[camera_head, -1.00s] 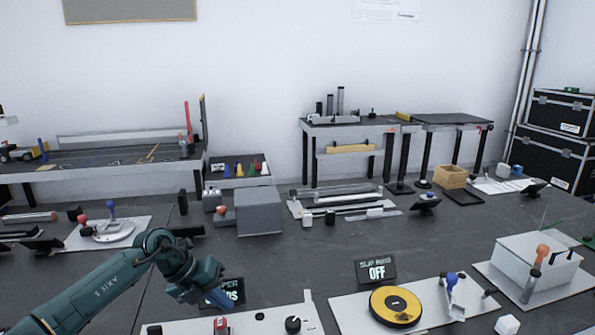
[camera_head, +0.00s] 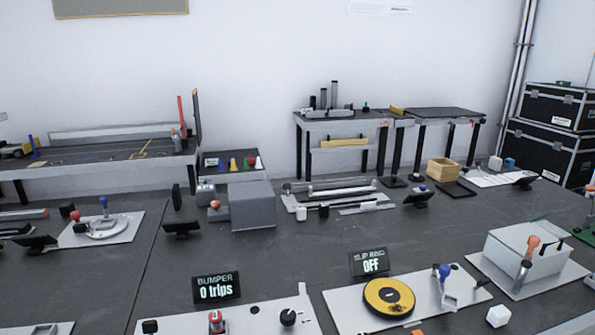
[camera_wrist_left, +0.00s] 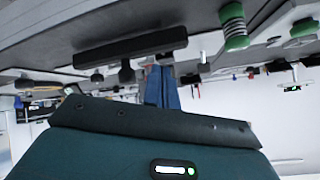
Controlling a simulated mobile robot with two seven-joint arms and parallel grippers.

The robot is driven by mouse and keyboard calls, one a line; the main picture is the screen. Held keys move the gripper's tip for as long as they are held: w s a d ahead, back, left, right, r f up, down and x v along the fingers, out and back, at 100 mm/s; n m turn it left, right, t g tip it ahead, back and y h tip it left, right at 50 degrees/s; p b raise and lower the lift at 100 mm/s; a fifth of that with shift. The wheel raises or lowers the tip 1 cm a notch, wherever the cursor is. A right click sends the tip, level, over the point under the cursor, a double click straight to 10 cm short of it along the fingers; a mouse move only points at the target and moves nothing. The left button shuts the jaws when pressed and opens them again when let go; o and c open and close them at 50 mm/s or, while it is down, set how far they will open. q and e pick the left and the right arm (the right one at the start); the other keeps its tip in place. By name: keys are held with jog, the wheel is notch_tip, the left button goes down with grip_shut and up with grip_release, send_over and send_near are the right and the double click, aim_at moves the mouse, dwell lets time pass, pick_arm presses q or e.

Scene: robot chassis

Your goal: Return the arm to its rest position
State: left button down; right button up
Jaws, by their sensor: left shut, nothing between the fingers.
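My left gripper (camera_wrist_left: 162,88) shows in the left wrist view, with its two blue fingers pressed together and nothing between them. The wrist view looks tilted or upside down, with the dark work surface along the top. No arm or gripper of mine shows in the head view. My right gripper is in neither view.
The dark table holds a bumper display (camera_head: 216,288) reading 0 trips, a second display (camera_head: 369,263) reading OFF, a yellow disc (camera_head: 389,298), a grey box (camera_head: 252,205) and a white box (camera_head: 522,249). Bare table (camera_head: 290,258) lies in the middle. Black cases (camera_head: 548,150) stand at right.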

pick_arm(q)
jog(key=s+f+n+g+h, duration=0.1)
jog(key=s+f+g, duration=0.15)
jog(key=s, duration=0.45)
jog(key=s+f+g+h, duration=0.1)
jog(key=s+g, duration=0.3)
jog(key=s, duration=0.4)
jog(key=w+d+f+t+h+p, duration=0.1)
jog(key=w+d+f+t+h, duration=0.1)
jog(key=w+d+f+t, duration=0.3)
jog(key=shift+w+d+m+t+h+p, duration=0.3)
jog(key=shift+w+d+m+t+p, duration=0.1)
jog(key=shift+w+d+t, duration=0.55)
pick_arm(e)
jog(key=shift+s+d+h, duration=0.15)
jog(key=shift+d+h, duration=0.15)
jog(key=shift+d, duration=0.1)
pick_arm(q)
jog(key=shift+s, duration=0.1)
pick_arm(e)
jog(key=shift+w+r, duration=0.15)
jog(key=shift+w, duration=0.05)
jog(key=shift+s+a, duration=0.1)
